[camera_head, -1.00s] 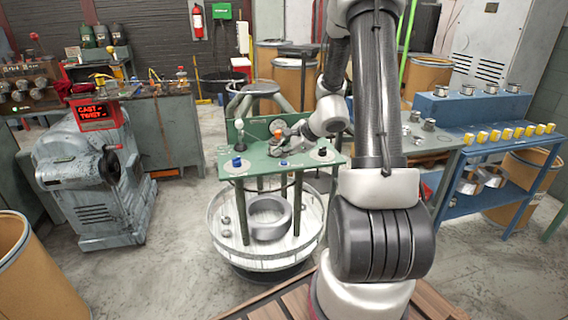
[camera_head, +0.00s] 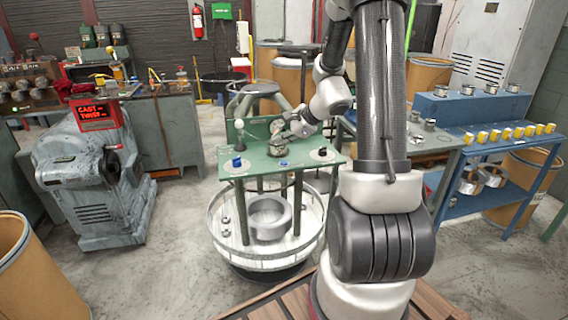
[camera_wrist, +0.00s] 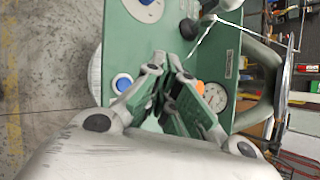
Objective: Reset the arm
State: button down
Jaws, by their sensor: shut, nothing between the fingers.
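My gripper (camera_head: 278,152) is over the green panel (camera_head: 255,171) of the round machine stand, near its middle. My arm reaches to it from the right. In the wrist view my gripper (camera_wrist: 175,62) has its fingers drawn together over the green panel (camera_wrist: 130,40), with nothing seen between them. An orange knob (camera_wrist: 199,86) shows just behind one finger, beside a round gauge (camera_wrist: 216,98). A blue button (camera_wrist: 122,82) lies on the other side of the fingers. I cannot tell whether the fingertips touch the panel.
A blue bench (camera_head: 500,135) with yellow pieces is at right. A drum (camera_head: 35,275) stands at front left. The floor (camera_head: 165,240) between the grey machine and the stand is clear.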

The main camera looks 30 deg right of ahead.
dwell(0.5)
jog(key=s+a+r+n+g, duration=0.1)
jog(key=s+a+n+g, duration=0.15)
jog(key=s+n, duration=0.4)
jog(key=s+a+r+n+g, duration=0.1)
jog(key=s+a+n+g, duration=0.2)
jog(key=s, duration=0.7)
jog(key=s+r+n+t+h, duration=0.1)
jog(key=s+r+n+h, duration=0.3)
jog(key=s+r+n, duration=0.8)
jog(key=shift+s+a+r+t, duration=0.35)
jog(key=shift+s+r, duration=0.35)
jog(key=shift+s, duration=0.3)
